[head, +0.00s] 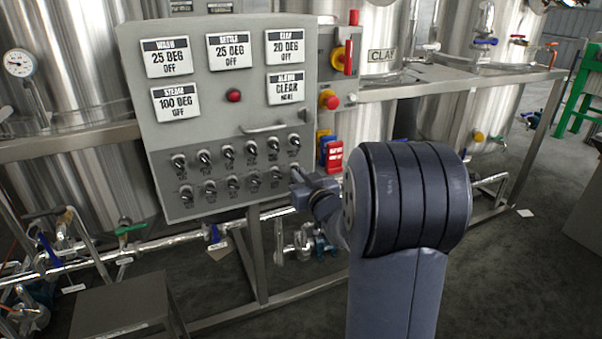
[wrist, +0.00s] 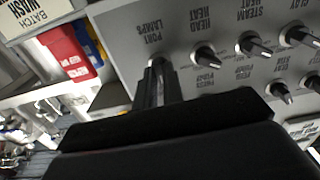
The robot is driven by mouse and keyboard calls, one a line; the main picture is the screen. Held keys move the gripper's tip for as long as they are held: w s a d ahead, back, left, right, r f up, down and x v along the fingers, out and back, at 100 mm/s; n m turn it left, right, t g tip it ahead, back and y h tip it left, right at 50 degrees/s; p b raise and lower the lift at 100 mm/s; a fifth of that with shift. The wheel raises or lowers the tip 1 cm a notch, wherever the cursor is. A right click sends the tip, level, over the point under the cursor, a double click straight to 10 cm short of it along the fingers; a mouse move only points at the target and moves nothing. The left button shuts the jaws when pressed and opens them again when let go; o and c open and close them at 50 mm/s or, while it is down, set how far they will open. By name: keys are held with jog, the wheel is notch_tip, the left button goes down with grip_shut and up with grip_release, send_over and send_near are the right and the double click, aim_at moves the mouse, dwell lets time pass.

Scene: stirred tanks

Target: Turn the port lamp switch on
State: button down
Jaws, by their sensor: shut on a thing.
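The port lamp switch (wrist: 158,61) is a small dark knob on the grey control panel, beside the printed "PORT LAMPS" label in the wrist view. My gripper (wrist: 158,80) is shut on this knob, its dark fingers reaching to the panel face. The fingers hide most of the knob, so I cannot tell which way it points. In the head view my gripper (head: 300,184) is at the right end of the bottom knob row, and the switch is largely hidden behind it.
The control panel (head: 220,110) carries two rows of similar knobs; a neighbouring knob (wrist: 204,54) is close to my fingers. A metal handle (head: 270,129) sticks out above the rows. Red and blue tags (head: 333,155) hang to the right. Steel tanks stand behind.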

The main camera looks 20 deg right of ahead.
jog(key=m+p, duration=0.2)
jog(key=m, duration=0.4)
jog(key=shift+m, duration=0.3)
dwell(0.4)
jog(key=c, duration=1.5)
grip_release()
jog(key=shift+s, duration=0.1)
jog(key=s, duration=1)
jog(key=shift+s+p, duration=0.3)
jog(key=shift+s, duration=0.05)
jog(key=shift+w, duration=0.15)
